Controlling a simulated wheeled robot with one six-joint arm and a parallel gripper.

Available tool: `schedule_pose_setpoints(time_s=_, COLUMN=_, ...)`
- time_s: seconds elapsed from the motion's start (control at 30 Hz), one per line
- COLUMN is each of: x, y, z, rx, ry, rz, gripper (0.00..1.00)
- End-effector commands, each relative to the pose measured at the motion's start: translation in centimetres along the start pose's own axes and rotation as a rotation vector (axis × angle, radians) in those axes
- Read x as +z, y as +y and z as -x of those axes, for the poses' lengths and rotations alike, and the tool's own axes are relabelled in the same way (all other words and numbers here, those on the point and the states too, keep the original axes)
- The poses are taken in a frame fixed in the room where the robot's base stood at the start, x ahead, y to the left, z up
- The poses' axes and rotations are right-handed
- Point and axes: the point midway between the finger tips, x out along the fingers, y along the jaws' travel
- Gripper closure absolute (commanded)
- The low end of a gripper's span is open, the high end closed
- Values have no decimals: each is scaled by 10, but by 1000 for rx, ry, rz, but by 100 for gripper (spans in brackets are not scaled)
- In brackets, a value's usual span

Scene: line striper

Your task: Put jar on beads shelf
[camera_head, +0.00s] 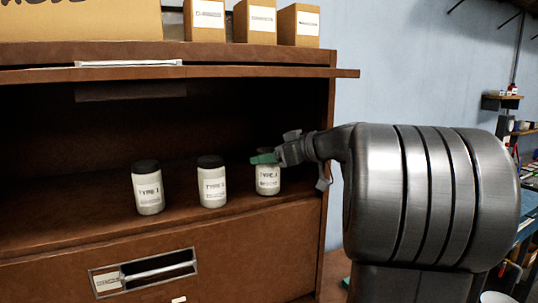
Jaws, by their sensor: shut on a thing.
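Three pale jars with dark lids and white "TYPE" labels are in a row on the open shelf (80,226) of a brown wooden cabinet. The left jar (149,192) and the middle jar (212,187) stand upright and free. The right jar (268,183) is upright, with its top partly hidden by my gripper (264,159). My gripper comes in from the right and its green fingertip is at the jar's lid; it is shut on this jar. The jar's base is level with the shelf's front area; whether it bears on the shelf is hard to tell.
A cabinet top ledge (200,72) runs above the opening, with small labelled cardboard boxes (254,22) on top. A drawer with a metal label handle (145,272) is below. The shelf is clear left of the jars. A cluttered workbench stands far right.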

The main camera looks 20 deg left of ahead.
Motion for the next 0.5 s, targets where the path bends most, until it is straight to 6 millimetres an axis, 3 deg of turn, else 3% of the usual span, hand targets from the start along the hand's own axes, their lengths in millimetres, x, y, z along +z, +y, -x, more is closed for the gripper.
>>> schedule_pose_setpoints(time_s=0.33, x=3, y=0, z=-1, rx=0, ry=1, rz=1, gripper=88)
schedule_pose_setpoints(time_s=0.37, x=4, y=0, z=-1, rx=0, ry=0, rz=0, gripper=41)
schedule_pose_setpoints(time_s=0.43, x=4, y=0, z=-1, rx=0, ry=0, rz=0, gripper=27)
schedule_pose_setpoints(time_s=0.5, x=4, y=0, z=-1, rx=0, ry=0, rz=0, gripper=23)
